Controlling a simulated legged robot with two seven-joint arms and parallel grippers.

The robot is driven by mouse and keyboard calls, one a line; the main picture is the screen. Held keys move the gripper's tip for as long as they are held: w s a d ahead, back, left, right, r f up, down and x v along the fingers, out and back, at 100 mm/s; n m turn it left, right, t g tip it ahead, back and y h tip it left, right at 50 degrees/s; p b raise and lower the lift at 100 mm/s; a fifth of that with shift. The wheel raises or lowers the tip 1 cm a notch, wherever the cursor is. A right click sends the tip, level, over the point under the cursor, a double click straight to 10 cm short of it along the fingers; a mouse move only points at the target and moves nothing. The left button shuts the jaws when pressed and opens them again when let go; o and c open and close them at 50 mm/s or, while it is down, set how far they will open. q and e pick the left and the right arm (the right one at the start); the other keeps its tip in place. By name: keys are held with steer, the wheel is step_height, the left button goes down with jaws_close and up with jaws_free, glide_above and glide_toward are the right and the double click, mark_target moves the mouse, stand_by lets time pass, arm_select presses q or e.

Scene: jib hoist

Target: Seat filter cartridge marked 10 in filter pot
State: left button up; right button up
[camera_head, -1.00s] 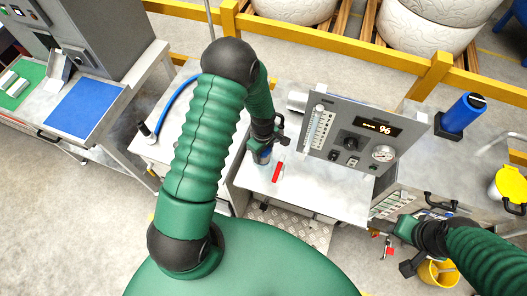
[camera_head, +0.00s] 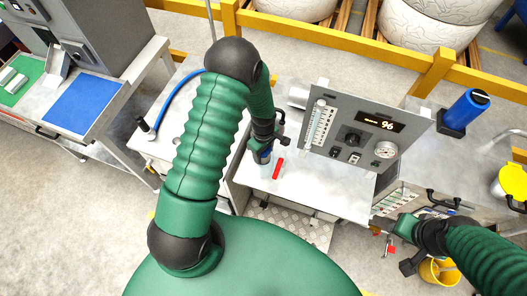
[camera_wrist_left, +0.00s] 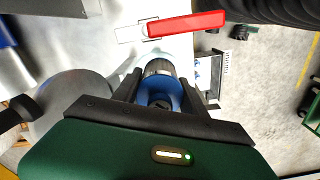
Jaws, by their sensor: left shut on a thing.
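My left gripper (camera_head: 263,142) is over the left part of the bench, beside the grey instrument panel. It is shut on a small blue round part (camera_wrist_left: 162,92) that shows between its fingers in the left wrist view. A dark grey ribbed end shows at the far side of this part. I cannot read a mark on it, and the fingers hide its sides. I cannot tell whether a filter pot is below it. My right gripper (camera_head: 408,236) is low at the right by the bench front; its jaws are too unclear to judge.
A red bar (camera_head: 278,168) lies on the bench top (camera_head: 315,190) close to the left gripper. The instrument panel (camera_head: 365,128), reading 96, stands behind. A blue cylinder (camera_head: 466,110) is at the back right. A blue mat (camera_head: 82,108) lies on the left table.

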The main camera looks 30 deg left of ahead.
arm_select(q)
steer(key=shift+f, duration=0.25)
steer(key=o, duration=1.4)
steer(key=shift+r, duration=0.1)
steer(key=shift+o, duration=0.2)
steer(key=shift+r, duration=0.1)
step_height(320, 180, up, 16)
steer(key=b, duration=0.3)
steer(key=shift+r, duration=0.25)
